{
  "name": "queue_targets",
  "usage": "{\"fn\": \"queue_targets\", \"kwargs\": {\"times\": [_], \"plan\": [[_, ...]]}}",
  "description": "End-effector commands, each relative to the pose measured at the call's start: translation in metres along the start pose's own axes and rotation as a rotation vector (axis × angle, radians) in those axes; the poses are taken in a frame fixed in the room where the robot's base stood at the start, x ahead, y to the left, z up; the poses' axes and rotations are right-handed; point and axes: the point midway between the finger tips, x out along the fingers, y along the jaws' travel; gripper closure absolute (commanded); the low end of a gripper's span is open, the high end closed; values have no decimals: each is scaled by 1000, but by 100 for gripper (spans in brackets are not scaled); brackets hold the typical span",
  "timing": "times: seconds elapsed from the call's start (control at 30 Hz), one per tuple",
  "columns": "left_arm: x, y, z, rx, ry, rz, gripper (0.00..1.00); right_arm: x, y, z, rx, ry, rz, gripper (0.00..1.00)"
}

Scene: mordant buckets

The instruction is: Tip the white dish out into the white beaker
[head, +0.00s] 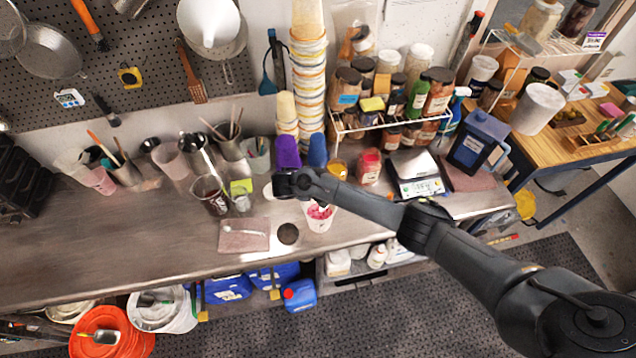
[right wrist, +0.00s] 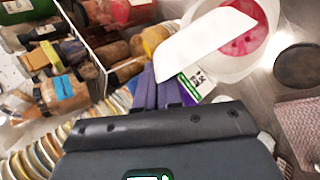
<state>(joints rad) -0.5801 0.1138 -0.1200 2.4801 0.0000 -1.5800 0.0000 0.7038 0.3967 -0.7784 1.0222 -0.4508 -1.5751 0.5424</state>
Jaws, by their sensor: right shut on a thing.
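The white beaker (head: 320,222) stands upright near the front of the steel bench, with pinkish-red material inside. It also shows in the right wrist view (right wrist: 276,12), its red contents partly covered. My right gripper (right wrist: 172,88) is shut on the white dish (right wrist: 205,45). The dish is steeply tilted, seen nearly edge-on, and overlaps the beaker's mouth in that view. What is in the dish is hidden from me. In the head view my right gripper (head: 284,184) is just up and left of the beaker, and my wrist hides most of it. My left gripper is not in view.
A dark round disc (head: 288,233) and a pinkish mat (head: 243,236) lie left of the beaker. A dark-filled glass beaker (head: 211,197) stands farther left.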

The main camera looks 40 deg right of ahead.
Motion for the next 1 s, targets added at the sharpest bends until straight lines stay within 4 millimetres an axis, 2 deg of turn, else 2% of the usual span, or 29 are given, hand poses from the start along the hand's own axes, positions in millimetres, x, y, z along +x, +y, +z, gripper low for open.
{"fn": "queue_targets", "kwargs": {"times": [0.27,0.7,1.0], "plan": [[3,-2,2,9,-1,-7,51,0,-1,-1,-6,-7,5,100],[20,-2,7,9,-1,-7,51,-2,-6,-10,-61,-73,56,100],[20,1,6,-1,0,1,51,-3,-5,-10,-69,-81,62,100]]}}
